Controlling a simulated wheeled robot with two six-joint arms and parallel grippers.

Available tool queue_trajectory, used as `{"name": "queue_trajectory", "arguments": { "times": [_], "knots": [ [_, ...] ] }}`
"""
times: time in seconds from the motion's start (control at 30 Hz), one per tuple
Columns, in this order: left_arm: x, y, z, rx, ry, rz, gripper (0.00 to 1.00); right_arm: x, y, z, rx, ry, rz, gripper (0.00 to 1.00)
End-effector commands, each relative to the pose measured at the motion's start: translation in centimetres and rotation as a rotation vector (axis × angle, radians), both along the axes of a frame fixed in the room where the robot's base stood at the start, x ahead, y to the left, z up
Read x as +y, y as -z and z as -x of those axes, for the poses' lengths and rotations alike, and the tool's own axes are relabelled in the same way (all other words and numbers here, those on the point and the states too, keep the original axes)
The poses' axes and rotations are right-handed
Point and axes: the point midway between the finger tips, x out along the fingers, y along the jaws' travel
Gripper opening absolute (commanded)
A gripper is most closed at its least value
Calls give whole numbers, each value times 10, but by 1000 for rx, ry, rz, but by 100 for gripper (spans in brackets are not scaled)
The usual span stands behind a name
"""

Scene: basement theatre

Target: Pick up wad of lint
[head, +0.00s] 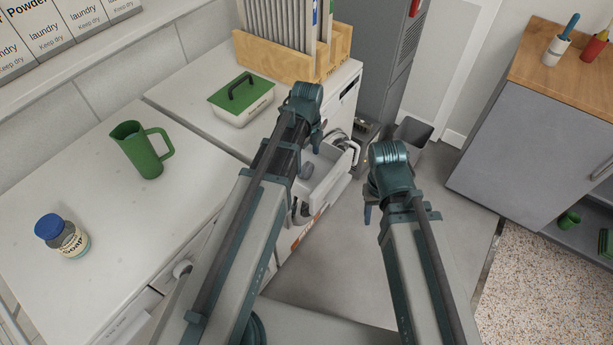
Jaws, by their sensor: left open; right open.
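I cannot make out a wad of lint in the head view. My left gripper (316,138) hangs at the end of the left arm, in front of the white appliance with its pulled-out drawer (328,178). My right gripper (368,213) is at the end of the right arm, over the grey floor area. Both grippers are open and largely hidden behind their own arms. I see nothing held in either one.
A green jug (143,150), a blue-capped soap jar (64,237) and a green-lidded box (241,99) stand on the white tops at left. A wooden rack (268,60) stands behind. A grey bin (412,131) is beyond the arms. A cabinet (540,140) is at right.

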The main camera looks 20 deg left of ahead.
Motion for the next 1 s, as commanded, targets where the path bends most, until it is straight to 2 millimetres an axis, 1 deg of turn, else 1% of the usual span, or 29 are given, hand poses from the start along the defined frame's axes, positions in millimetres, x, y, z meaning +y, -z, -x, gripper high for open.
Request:
{"name": "queue_trajectory", "arguments": {
  "times": [0.17, 0.27, 0.37, 0.6, 0.67, 0.73, 0.97, 1.0],
  "knots": [
    [0, 1, 0, 0, 0, 0, 100, 0, 1, 0, 0, 0, 0, 50],
    [0, 7, 0, 0, 0, 0, 100, 0, 7, 0, 0, 0, 0, 50],
    [1, 17, -1, 0, 0, 0, 100, 0, 17, 0, 0, 0, 0, 50],
    [2, 47, -2, 0, 0, 0, 100, 0, 47, 0, 0, -1, 0, 50],
    [2, 52, -2, 0, 0, 0, 100, 0, 51, 0, 0, -1, 0, 50],
    [2, 54, -2, 0, 0, 0, 100, 0, 54, 0, 0, -1, 0, 50],
    [2, 52, -2, 0, 0, 0, 100, 0, 52, 0, 0, -1, 0, 50],
    [2, 52, -2, 0, 0, 0, 95, 0, 52, 0, 0, -1, 0, 50]
  ]
}}
